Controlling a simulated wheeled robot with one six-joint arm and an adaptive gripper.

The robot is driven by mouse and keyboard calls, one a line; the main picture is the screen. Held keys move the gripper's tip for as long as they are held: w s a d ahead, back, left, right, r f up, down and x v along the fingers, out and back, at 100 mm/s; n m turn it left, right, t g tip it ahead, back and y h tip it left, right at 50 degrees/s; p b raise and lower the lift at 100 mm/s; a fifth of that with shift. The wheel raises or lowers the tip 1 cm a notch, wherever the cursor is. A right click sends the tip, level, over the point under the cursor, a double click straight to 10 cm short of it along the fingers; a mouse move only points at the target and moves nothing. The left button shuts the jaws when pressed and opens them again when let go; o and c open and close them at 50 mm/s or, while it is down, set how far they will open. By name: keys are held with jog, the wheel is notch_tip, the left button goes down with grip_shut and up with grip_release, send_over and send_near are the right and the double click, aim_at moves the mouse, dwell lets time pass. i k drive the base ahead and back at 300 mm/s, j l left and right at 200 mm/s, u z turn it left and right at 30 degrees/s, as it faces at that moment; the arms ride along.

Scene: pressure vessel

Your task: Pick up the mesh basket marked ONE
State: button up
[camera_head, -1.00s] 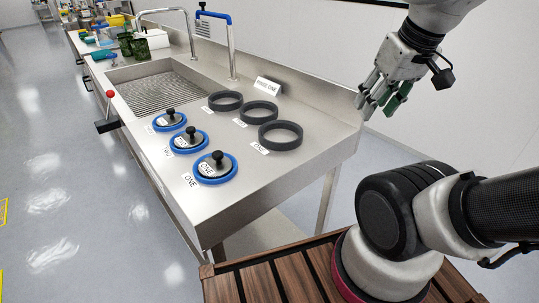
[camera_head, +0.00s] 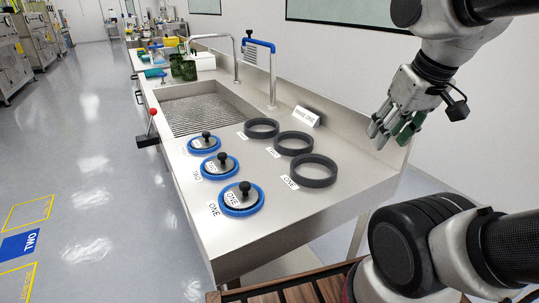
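Two dark green containers (camera_head: 184,69) stand at the far end of the steel counter, beyond the sink. They may be mesh baskets; they are too small for me to read any mark or to tell which is ONE. My gripper (camera_head: 390,130) hangs in the air at the upper right, far from them and nearer the counter's right edge. Its grey fingers look apart, with a green pad on one, and I see nothing between them.
Blue-rimmed lids with black knobs, the nearest marked ONE (camera_head: 241,198), and black rings (camera_head: 314,170) lie on the counter (camera_head: 262,233). A sink (camera_head: 205,110) with tall taps (camera_head: 238,58) lies beyond. A red-knobbed lever (camera_head: 152,122) juts out front. The left floor is clear.

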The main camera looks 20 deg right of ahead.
aim_at(188, 67)
jog(key=z, duration=1.2)
jog(key=i+l+z, duration=0.15)
jog(key=l, duration=0.25)
jog(key=l+z, duration=0.15)
jog(key=l, duration=0.25)
jog(key=i+l+z, duration=0.15)
jog(key=l, duration=0.2)
jog(key=i+l+z, duration=0.15)
jog(key=l, duration=0.2)
jog(key=i+l, duration=0.2)
jog(key=i, duration=0.3)
jog(key=i+l, duration=0.2)
jog(key=i, duration=0.25)
jog(key=i+l+z, duration=0.1)
jog(key=i, duration=0.4)
jog(key=i+u, duration=0.8)
jog(key=i+l+u, duration=0.15)
jog(key=u, duration=0.2)
jog(key=i+j+u, duration=0.15)
jog(key=i+u, duration=0.6)
jog(key=i+l+u, duration=0.1)
jog(key=i+u, duration=0.4)
jog(key=i, duration=3.2)
